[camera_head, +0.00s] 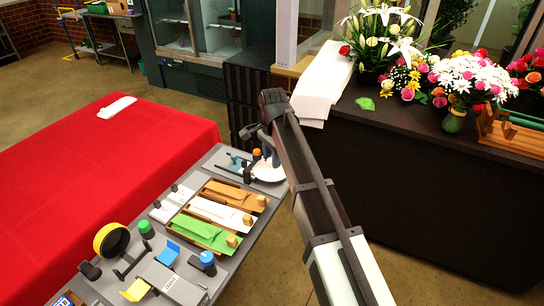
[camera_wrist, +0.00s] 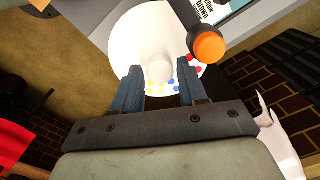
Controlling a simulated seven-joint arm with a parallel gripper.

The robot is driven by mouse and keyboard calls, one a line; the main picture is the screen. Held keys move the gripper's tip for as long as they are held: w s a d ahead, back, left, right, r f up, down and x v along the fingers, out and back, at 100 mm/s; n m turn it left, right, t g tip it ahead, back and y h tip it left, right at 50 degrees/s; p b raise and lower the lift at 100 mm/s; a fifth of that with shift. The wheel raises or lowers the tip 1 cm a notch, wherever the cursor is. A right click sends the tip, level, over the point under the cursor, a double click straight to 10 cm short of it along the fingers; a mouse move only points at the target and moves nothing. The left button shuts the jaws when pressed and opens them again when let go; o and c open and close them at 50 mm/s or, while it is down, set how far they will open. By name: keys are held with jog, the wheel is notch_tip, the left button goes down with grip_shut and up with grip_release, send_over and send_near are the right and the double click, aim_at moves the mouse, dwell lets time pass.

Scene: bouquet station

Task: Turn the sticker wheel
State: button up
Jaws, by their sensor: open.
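The sticker wheel (camera_wrist: 130,40) is a white disc with small red, blue and yellow dots along its edge and a pale raised hub (camera_wrist: 161,68) at its middle. In the head view the wheel (camera_head: 268,174) is at the far end of the grey table, partly hidden by my arm. My gripper (camera_wrist: 160,73) is open over the wheel, with one finger on each side of the hub in the wrist view. Gaps show between the fingers and the hub. I cannot tell how far the fingertips are above the disc.
An orange-topped dark post (camera_wrist: 208,47) stands close beside the right finger. Orange, white and green trays (camera_head: 205,232) lie nearer on the grey table. A red-covered table (camera_head: 90,170) is at left, and a dark counter (camera_head: 450,170) with flowers is at right.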

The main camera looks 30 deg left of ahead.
jog(key=c, duration=0.8)
jog(key=shift+o, duration=0.2)
